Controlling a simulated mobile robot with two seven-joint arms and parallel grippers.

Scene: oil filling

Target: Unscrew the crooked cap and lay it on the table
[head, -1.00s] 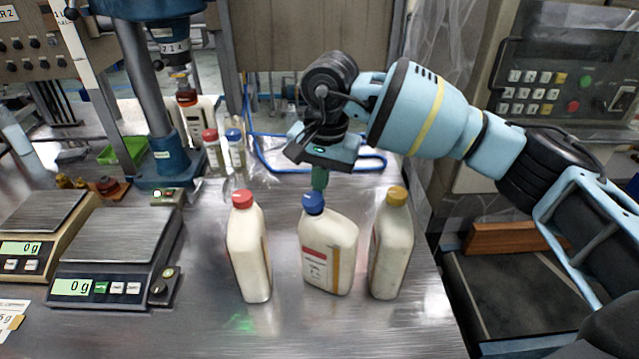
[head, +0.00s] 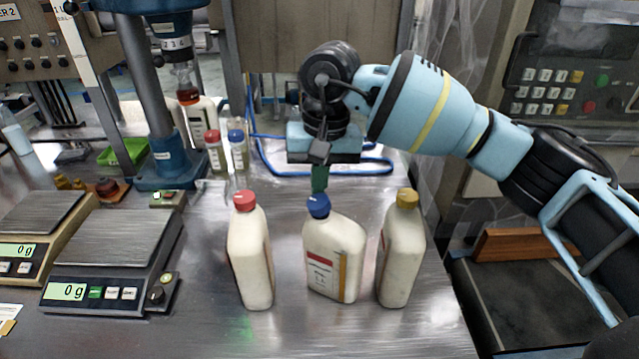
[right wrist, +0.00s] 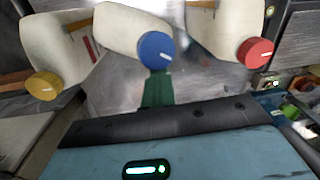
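Three cream bottles stand in a row on the metal table. The middle bottle (head: 333,262) has a blue cap (head: 319,207), which sits tilted on its neck. My right gripper (head: 319,183) points down just behind the blue cap, its green fingertips at about cap height. In the right wrist view the green fingers (right wrist: 158,92) show as one narrow block right by the blue cap (right wrist: 157,50). I cannot tell whether they touch it, or whether a gap lies between them. My left gripper is not in view.
A red-capped bottle (head: 250,262) stands left of the middle one, and a yellow-capped bottle (head: 402,260) stands close on its right. Two scales (head: 110,245) are on the left. A blue drill-like stand (head: 165,130) is behind. The table front is clear.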

